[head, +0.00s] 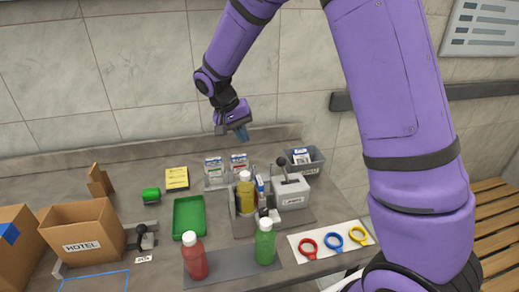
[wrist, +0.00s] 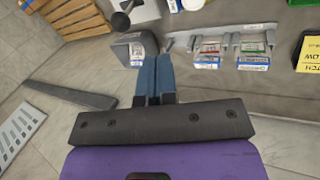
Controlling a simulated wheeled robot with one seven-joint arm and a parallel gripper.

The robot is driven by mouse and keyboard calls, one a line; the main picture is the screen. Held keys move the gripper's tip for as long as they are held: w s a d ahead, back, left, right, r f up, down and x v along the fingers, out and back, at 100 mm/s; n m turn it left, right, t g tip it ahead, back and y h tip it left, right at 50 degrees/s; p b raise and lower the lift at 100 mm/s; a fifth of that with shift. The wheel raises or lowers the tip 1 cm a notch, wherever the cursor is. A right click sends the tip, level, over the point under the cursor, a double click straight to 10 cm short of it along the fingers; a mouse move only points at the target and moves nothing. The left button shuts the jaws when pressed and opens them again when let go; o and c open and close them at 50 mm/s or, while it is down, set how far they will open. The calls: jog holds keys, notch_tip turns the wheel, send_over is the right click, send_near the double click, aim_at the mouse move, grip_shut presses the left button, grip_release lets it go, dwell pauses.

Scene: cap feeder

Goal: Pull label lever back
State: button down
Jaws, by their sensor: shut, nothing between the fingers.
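A pale grey box (head: 290,194) with a small label on its front stands at the back right of the counter. A lever (head: 286,171) with a dark round knob rises from its top. The knob (wrist: 121,22) also shows at the top of the wrist view, beside the dark bin. My gripper (head: 242,135) hangs in the air near the wall, above and to the left of the lever and apart from it. Its blue fingers (wrist: 153,66) are shut with nothing between them.
A dark bin (head: 316,164) stands behind the lever box. A yellow bottle (head: 246,197) stands left of it, and label holders (head: 214,175) lie farther left. Red (head: 194,259) and green (head: 265,246) bottles stand in front. A dark rail (wrist: 65,90) runs along the wall.

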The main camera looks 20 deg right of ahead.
jog(key=s+d+f, duration=0.2)
jog(key=d+f, duration=0.5)
jog(key=f, duration=0.1)
jog(key=shift+s+f, duration=0.3)
jog(key=shift+f, duration=0.05)
jog(key=shift+d, duration=0.15)
jog(key=shift+s+d+r+y, duration=0.1)
jog(key=shift+d+r+y, duration=0.15)
jog(key=shift+d+y, duration=0.15)
jog(key=shift+d, duration=0.1)
jog(key=shift+s+d+r+y, duration=0.15)
jog(key=shift+d+r+y, duration=0.2)
jog(key=shift+d+y, duration=0.3)
jog(key=s+d+y, duration=0.1)
jog(key=d+y, duration=0.1)
jog(key=d, duration=0.5)
jog(key=shift+s+r+t+y, duration=0.2)
jog(key=shift+r+t+y, duration=0.15)
jog(key=shift+t, duration=0.05)
